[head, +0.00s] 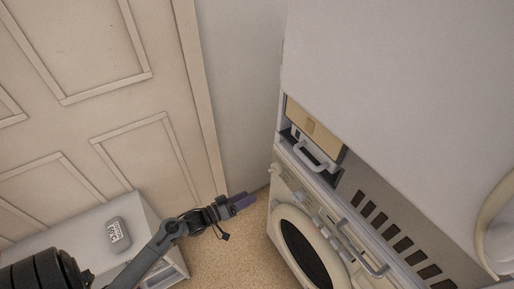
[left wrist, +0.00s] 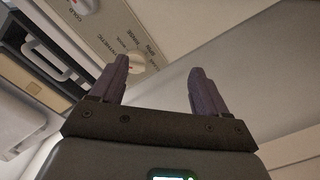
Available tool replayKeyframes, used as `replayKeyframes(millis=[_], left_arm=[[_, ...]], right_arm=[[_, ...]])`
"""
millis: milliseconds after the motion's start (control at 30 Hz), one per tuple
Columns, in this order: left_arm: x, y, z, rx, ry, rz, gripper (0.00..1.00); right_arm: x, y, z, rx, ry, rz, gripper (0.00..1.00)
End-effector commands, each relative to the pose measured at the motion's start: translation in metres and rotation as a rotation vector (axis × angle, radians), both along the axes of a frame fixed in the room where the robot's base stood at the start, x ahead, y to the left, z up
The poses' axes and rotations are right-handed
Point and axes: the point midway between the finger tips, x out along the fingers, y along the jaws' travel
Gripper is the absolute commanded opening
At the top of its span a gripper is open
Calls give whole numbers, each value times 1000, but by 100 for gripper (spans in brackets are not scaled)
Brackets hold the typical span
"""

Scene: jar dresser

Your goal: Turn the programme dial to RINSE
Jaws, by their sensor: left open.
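My left gripper (head: 243,201) is open and empty, left of the washing machine (head: 283,186) in the head view. In the left wrist view its two dark purple fingers (left wrist: 160,65) point toward the machine's panel, apart from each other. A round cream dial (left wrist: 135,61) shows on the panel, partly hidden behind the left finger. Printed words, including what looks like RINSE and SYNTHETIC, stand around it. I cannot tell where its pointer is set. A small knob (head: 274,168) sits at the panel's left end in the head view. My right gripper is out of view.
A second knob (left wrist: 86,5) is at the wrist view's top edge.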

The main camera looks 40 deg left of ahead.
Motion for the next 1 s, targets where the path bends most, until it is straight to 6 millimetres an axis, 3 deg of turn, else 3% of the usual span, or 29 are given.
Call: replayKeyframes(millis=[33, 100, 267, 567, 1000], left_arm=[[4, 5, 27, 4, -7, 8, 75], [8, 9, 43, 8, -18, 13, 75], [14, 11, 64, 12, -32, 15, 75], [39, 6, 67, 12, -41, 14, 75], [104, -9, 67, 14, -39, 16, 75]], right_arm=[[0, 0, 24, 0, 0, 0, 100], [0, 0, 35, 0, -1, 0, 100], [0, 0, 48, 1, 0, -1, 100], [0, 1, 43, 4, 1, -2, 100], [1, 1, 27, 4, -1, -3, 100]])
